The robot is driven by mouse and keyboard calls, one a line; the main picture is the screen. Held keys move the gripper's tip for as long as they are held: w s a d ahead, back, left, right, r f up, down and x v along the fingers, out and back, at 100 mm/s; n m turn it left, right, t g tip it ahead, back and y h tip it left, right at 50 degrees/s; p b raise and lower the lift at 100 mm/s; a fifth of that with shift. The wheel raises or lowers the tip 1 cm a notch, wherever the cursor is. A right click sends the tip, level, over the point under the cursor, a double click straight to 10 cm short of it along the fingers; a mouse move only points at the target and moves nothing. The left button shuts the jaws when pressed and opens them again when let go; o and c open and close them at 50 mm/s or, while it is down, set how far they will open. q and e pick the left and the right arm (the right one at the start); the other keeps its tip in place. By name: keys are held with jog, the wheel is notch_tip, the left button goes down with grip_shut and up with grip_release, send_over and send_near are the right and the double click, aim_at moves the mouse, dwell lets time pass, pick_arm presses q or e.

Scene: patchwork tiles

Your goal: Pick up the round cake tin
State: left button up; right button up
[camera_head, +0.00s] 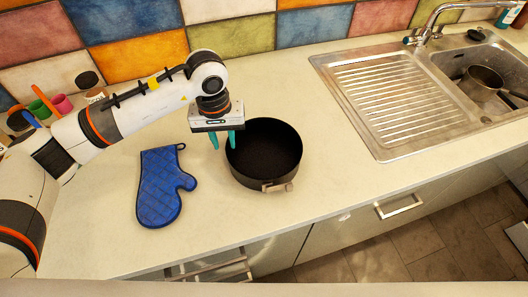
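The round cake tin (264,155) is black, deep and open at the top. It stands upright on the countertop near the middle of the head view and looks empty. A clasp (277,187) shows on its front side. My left gripper (223,147) points down at the tin's left rim. Its two teal fingers are apart, one to the left of the rim and one at or just over it. I cannot tell whether they touch the tin. Nothing is held. My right gripper is not in view.
A blue oven mitt (163,187) lies left of the tin. A metal sink with drainer (385,95) is at the right, with a pan (483,82) in its basin. Coloured cups (62,104) stand at the far left. The counter (335,170) right of the tin is clear.

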aim_at(227, 148)
pick_arm(q)
jog(key=shift+s+d+f+p, duration=0.1)
jog(key=shift+f+p, duration=0.25)
jog(key=shift+f, duration=0.05)
notch_tip(227, 148, down, 4)
jog(key=shift+d+r+p, duration=0.1)
jog(key=shift+r+p, duration=0.1)
jog(key=shift+p, duration=0.7)
jog(key=shift+f, duration=0.4)
jog(key=shift+c, duration=0.3)
grip_shut()
